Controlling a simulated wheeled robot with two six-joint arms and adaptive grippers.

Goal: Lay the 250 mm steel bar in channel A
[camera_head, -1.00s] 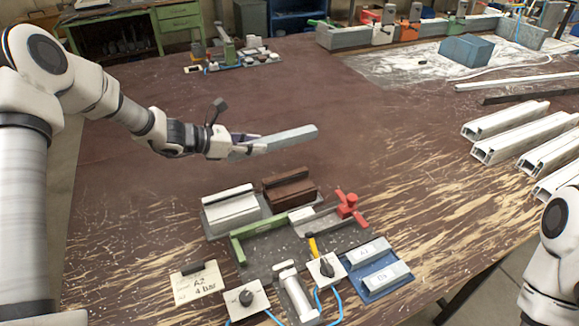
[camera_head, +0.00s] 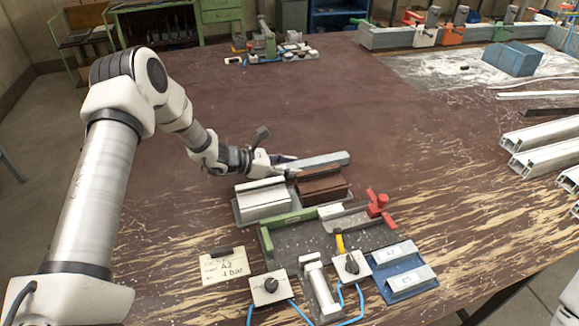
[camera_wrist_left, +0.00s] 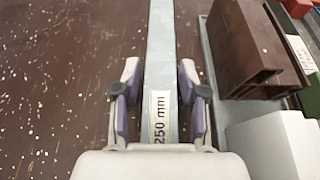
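The steel bar (camera_head: 322,161) is long, grey and square-edged. A "250 mm" label shows on it in the left wrist view (camera_wrist_left: 160,65). The bar points away from the gripper, just behind a pale grooved block (camera_head: 262,205) and a brown grooved block (camera_head: 322,188). In the left wrist view the brown block (camera_wrist_left: 245,55) is right of the bar, apart from it. I cannot read which groove is channel A. My right gripper is out of view.
A green bar (camera_head: 292,217) and red clamp handle (camera_head: 377,203) stand in front of the blocks. Nearer are knob boxes (camera_head: 270,288), an "A2 4 bar" card (camera_head: 224,267) and a blue tray (camera_head: 405,281). White profiles (camera_head: 540,133) lie right.

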